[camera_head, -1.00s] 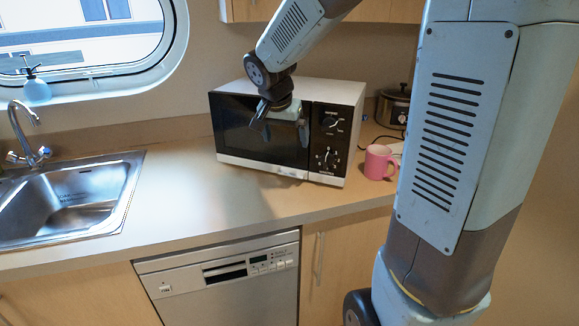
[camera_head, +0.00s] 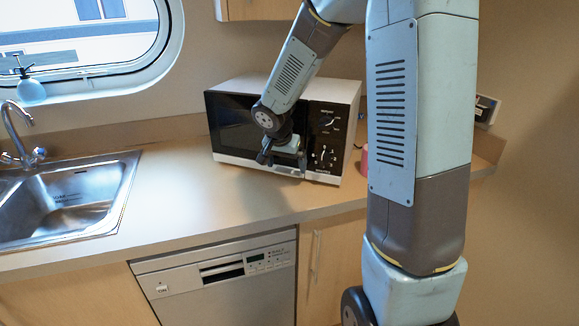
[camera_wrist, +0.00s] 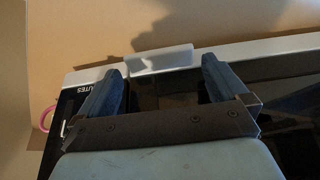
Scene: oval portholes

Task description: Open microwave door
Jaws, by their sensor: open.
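The microwave (camera_head: 235,122) stands on the counter, its dark door shut, with a control panel on the right of its front. My gripper (camera_head: 282,162) is in front of the door's lower right part, pointing down. In the wrist view, my gripper (camera_wrist: 163,68) is open and empty, its two fingers apart. A white tab (camera_wrist: 160,58) on the microwave's pale lower edge shows between and just beyond the fingertips. I cannot tell whether the fingers touch the door. In the head view, my gripper hides the tab.
A pink mug (camera_head: 365,158) stands right of the microwave, mostly behind my arm; its edge shows in the wrist view (camera_wrist: 46,118). A sink (camera_head: 70,195) and tap (camera_head: 22,140) are at left. The counter (camera_head: 180,190) between is clear. A dishwasher (camera_head: 218,280) is below.

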